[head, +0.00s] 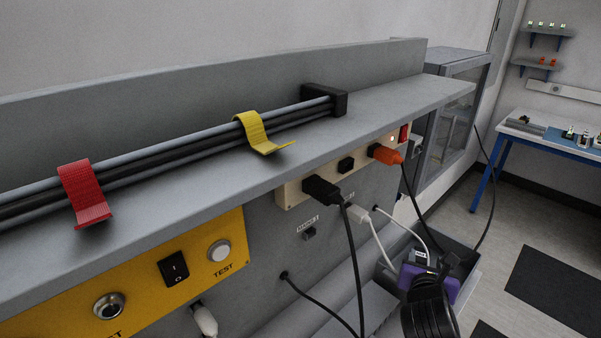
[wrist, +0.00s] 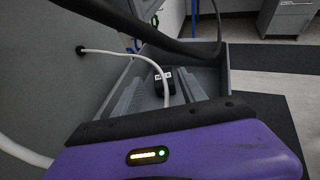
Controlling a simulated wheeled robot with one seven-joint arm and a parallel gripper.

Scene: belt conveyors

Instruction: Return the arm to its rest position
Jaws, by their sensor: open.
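My gripper (wrist: 160,72) shows in the wrist view, with its two grey fingers apart and its purple body (wrist: 190,150) across the bottom. In the head view the purple body (head: 446,286) is low at the right, over a grey tray beside the bench; the fingers cannot be made out there. A black adapter with a white label (wrist: 163,82) lies in the tray, seen between and beyond the fingers. A white cable runs to it. I cannot see the fingers gripping anything.
The grey tray (wrist: 223,85) has raised walls close around my gripper. A power strip (head: 290,194) on the bench front holds plugs, and black and white cables hang from it near my arm. Red (head: 84,192) and yellow (head: 258,132) clips sit above. Open floor lies right.

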